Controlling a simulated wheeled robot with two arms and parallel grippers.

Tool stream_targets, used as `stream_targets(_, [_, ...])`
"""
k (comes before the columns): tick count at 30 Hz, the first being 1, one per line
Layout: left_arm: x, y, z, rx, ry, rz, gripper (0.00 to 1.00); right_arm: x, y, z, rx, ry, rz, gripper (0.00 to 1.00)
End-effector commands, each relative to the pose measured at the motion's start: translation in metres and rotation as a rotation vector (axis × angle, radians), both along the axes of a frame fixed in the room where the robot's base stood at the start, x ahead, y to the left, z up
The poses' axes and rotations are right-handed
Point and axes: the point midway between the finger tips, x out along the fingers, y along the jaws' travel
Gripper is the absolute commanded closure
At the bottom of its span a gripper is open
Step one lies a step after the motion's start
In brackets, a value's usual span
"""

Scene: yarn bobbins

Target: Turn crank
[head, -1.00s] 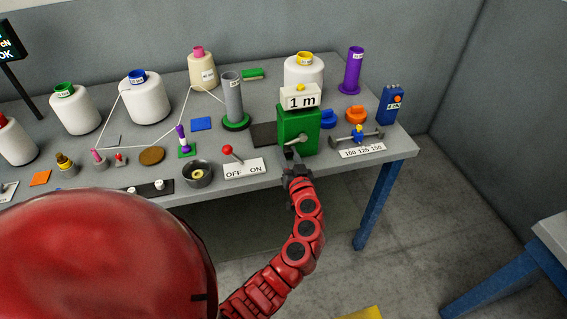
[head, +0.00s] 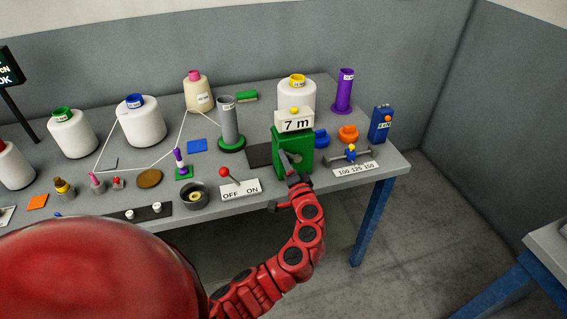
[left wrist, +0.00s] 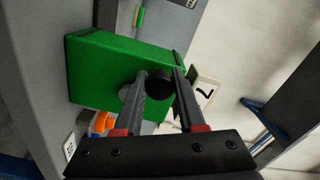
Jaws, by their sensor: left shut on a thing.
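The green box (head: 293,150) with a crank stands near the table's front right. A white sign (head: 294,122) on top reads "7 m", with a yellow knob above it. My left gripper (head: 291,175) is at the front face of the box. In the left wrist view, the fingers of my left gripper (left wrist: 161,78) are closed on the crank's black round handle (left wrist: 158,86). The crank's grey hub (left wrist: 126,93) is partly hidden behind a finger. The green box (left wrist: 105,75) fills the area behind. My right gripper is not in view.
A red-knobbed OFF/ON lever (head: 224,172) stands left of the box. A blue figure on a grey scale (head: 351,155) and an orange piece (head: 348,133) are to its right. Several yarn cones stand behind and left. The floor right of the table is clear.

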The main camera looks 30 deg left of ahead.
Motion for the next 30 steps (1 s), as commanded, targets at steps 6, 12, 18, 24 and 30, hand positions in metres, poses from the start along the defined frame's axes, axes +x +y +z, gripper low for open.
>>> stream_targets(6, [0.008,-0.008,0.014,0.135,0.152,-0.006,1.0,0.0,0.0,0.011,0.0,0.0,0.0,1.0])
stream_targets(12, [0.015,-0.014,0.021,0.257,0.295,-0.006,1.0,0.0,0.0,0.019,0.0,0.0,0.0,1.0])
stream_targets(18, [0.023,-0.02,0.025,0.379,0.439,-0.004,1.0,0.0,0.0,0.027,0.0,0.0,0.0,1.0])
stream_targets(24, [0.031,-0.027,0.028,0.497,0.577,-0.003,1.0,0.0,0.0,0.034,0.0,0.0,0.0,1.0])
stream_targets(30, [0.038,-0.034,0.028,0.592,0.689,-0.006,1.0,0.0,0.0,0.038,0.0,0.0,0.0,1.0])
